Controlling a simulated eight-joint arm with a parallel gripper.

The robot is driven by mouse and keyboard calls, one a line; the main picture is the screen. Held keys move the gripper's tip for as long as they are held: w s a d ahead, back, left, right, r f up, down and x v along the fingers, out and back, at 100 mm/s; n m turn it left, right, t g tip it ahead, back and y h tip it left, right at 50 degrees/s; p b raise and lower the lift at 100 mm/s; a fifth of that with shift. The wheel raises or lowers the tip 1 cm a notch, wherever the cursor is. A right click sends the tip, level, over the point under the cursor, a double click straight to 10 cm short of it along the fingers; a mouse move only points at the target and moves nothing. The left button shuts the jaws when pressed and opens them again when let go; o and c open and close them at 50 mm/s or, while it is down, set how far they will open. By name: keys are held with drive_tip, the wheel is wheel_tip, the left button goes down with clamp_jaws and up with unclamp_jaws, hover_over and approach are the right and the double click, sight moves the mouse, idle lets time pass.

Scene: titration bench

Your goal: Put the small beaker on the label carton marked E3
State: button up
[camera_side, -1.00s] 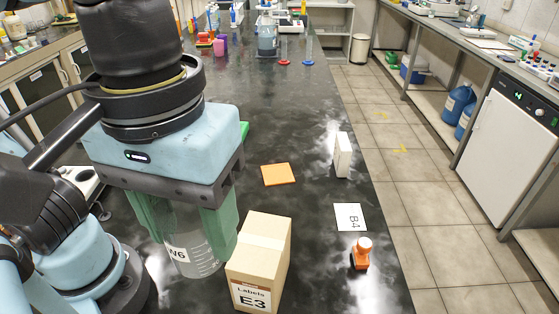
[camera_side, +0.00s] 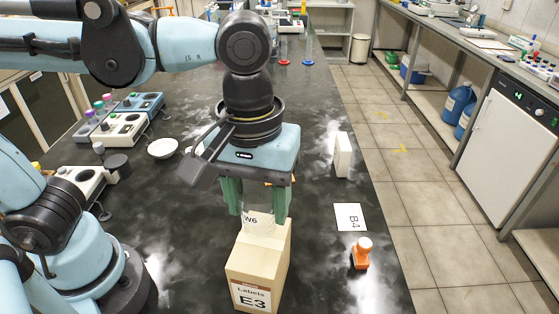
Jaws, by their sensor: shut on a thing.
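The small beaker (camera_side: 258,222) is clear glass with a white label that reads W6 in part. My gripper (camera_side: 256,205) has green fingers and is shut on the beaker, one finger on each side. The beaker is upright over the rear part of the top of the label carton (camera_side: 243,272). The carton is tan and marked "Labels E3" on its front face. I cannot tell whether the beaker's base touches the carton's top.
A B4 card (camera_side: 350,217) and an orange-and-white bottle (camera_side: 361,253) are right of the carton. A white box (camera_side: 343,155) stands farther back. A white dish (camera_side: 163,149) and stirrer-like devices (camera_side: 122,128) are at left. Bare bench lies in front right.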

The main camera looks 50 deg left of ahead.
sight(259, 219)
drive_tip(key=shift+f, duration=1.65)
drive_tip(key=o, duration=1)
drive_tip(key=shift+f, duration=0.1)
drive_tip(key=shift+o, duration=0.2)
wheel_tip(259, 219, up, 12)
drive_tip(key=w+a+f+m+t, duration=0.3)
drive_tip(key=a+f, duration=0.3)
drive_tip(key=a, duration=0.3)
drive_tip(key=w+a+f+m+t, duration=0.3)
drive_tip(key=w+a+f+t, duration=0.1)
drive_tip(key=a+f, duration=0.3)
drive_tip(key=shift+a, duration=0.9)
